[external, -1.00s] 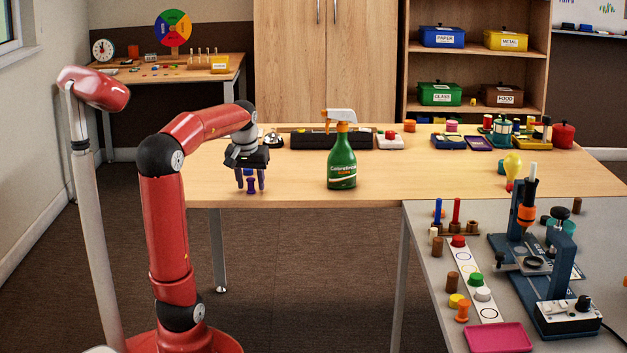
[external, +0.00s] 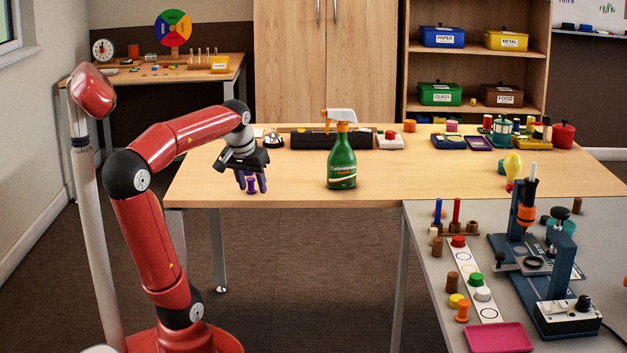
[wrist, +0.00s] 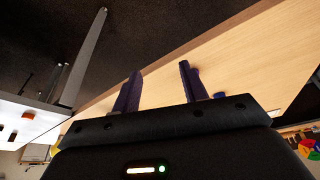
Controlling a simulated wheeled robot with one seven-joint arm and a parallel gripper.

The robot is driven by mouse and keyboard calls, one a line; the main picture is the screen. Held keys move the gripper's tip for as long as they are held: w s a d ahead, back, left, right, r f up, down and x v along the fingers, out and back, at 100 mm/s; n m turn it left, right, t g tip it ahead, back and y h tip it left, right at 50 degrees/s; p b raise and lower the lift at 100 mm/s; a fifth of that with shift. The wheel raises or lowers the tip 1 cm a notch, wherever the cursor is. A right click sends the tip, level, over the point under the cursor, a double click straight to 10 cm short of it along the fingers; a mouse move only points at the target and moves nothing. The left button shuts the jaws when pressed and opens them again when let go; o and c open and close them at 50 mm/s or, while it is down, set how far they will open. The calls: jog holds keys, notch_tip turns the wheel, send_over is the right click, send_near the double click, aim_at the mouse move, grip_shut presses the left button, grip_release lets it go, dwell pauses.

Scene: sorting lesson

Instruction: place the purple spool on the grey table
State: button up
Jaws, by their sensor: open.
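The purple spool (external: 251,187) stands near the front left edge of the wooden table in the external view. My gripper (external: 251,180) is open there and tilted, its two dark blue-purple fingers close around or just behind the spool. I cannot tell whether they touch it. In the wrist view the fingers (wrist: 158,88) are apart with wood between them. A small purple piece (wrist: 220,95) shows beside the right finger; it may be the spool. The grey table (external: 417,217) is at the front right in the external view, lower than the wooden one.
A green spray bottle (external: 342,160) stands on the wooden table to the right of my gripper. The grey table holds a white strip (external: 487,312) with coloured pieces, a blue machine (external: 563,262) and a pink tray (external: 499,337). Its front left corner looks bare.

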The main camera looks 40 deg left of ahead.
jog(key=s+d+f+m, duration=0.1)
jog(key=s+d+f, duration=0.1)
jog(key=s+f, duration=0.1)
jog(key=s+d+f+m+t+h, duration=0.1)
jog(key=s+d+f, duration=0.1)
jog(key=d+f, duration=0.1)
jog(key=s+d+f+m, duration=0.2)
jog(key=s+f, duration=0.1)
jog(key=f, duration=0.1)
jog(key=shift+s+d+f+t, duration=0.3)
jog(key=shift+f+t, duration=0.1)
jog(key=shift+r, duration=0.1)
notch_tip(320, 180, up, 14)
jog(key=n+g+y, duration=0.2)
jog(key=n, duration=0.5)
send_over(250, 179)
jog(key=s+d, duration=0.1)
jog(key=s, duration=0.1)
jog(key=x, duration=0.7)
jog(key=shift+d+f, duration=0.2)
jog(key=shift+f, duration=0.05)
jog(key=shift+c, duration=0.3)
